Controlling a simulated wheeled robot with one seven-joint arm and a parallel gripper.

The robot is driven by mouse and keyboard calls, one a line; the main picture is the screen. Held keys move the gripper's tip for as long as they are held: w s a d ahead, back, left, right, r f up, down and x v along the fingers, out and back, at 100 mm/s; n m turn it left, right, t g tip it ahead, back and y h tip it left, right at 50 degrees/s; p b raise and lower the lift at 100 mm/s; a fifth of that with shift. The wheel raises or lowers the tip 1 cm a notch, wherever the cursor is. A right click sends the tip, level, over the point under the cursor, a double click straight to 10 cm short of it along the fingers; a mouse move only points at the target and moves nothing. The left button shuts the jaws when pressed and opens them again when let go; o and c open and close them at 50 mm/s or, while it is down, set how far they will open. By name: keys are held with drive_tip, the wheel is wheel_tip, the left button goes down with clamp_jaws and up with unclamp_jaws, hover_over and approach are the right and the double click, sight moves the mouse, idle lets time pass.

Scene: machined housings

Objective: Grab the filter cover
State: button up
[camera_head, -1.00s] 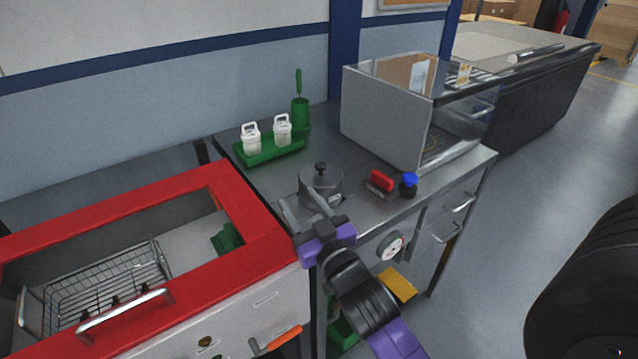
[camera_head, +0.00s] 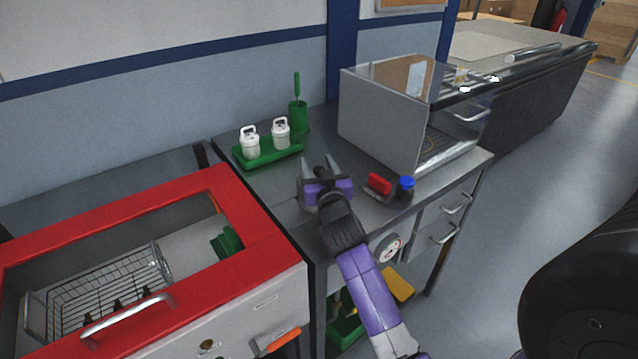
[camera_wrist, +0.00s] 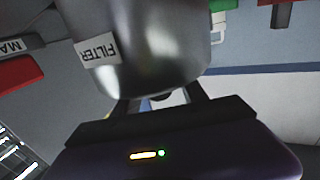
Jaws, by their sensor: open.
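The filter housing (camera_wrist: 150,45) is a grey metal cylinder with a white "FILTER" label, upside down in the wrist view. Its lower picture edge lies close to my gripper (camera_wrist: 165,92), with a small dark part, perhaps the cover's knob, between the fingers. In the head view my gripper (camera_head: 319,160) is over the housing's place at the bench's front, its two fingers apart and pointing to the back. The gripper hides most of the housing and cover there. I cannot tell whether the fingers touch the cover.
Left of my gripper is a green tray (camera_head: 268,161) with two white canisters. A red-handled item (camera_head: 379,183) and a blue-topped item (camera_head: 406,187) lie close to the right. A red-framed washer (camera_head: 262,225) is front left.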

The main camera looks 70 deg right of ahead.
drive_tip(key=shift+w+d, duration=0.3)
drive_tip(key=shift+d, duration=0.1)
clamp_jaws()
idle(1.2)
